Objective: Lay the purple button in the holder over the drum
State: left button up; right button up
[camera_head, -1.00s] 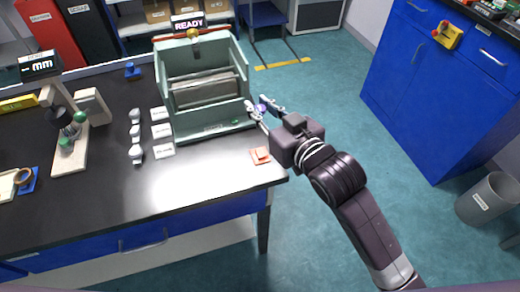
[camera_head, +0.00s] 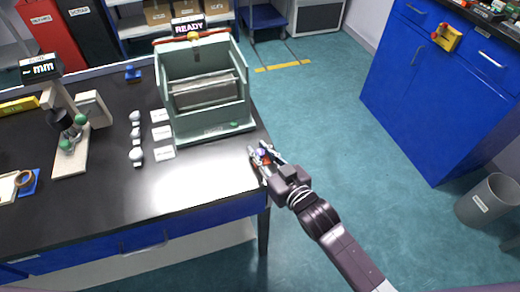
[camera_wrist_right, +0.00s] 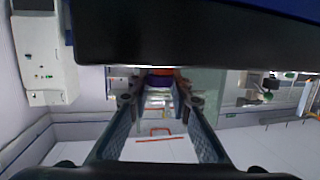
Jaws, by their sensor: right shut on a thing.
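My right gripper (camera_head: 261,152) is at the front right corner of the black bench, low by the orange pad (camera_head: 267,160), which it largely covers. Its fingers are shut on the small purple button (camera_head: 262,152). In the right wrist view the purple button (camera_wrist_right: 160,82) shows between the fingertips, with orange just behind it; I cannot tell whether the two touch. The pale green machine (camera_head: 242,118) stands open-fronted behind, with a grey drum (camera_head: 205,92) across its inside. I cannot make out a holder over the drum clearly. My left gripper is not in view.
A READY sign (camera_head: 188,25) tops the machine. White labels (camera_head: 162,132) and several pale knobs (camera_head: 136,135) lie left of it. A gauge stand (camera_head: 68,155) is farther left. Open floor and a blue cabinet (camera_head: 430,90) are at right.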

jog(key=shift+f, duration=0.1)
jog(key=shift+f, duration=0.15)
jog(key=o, duration=0.8)
jog(key=shift+o, duration=0.2)
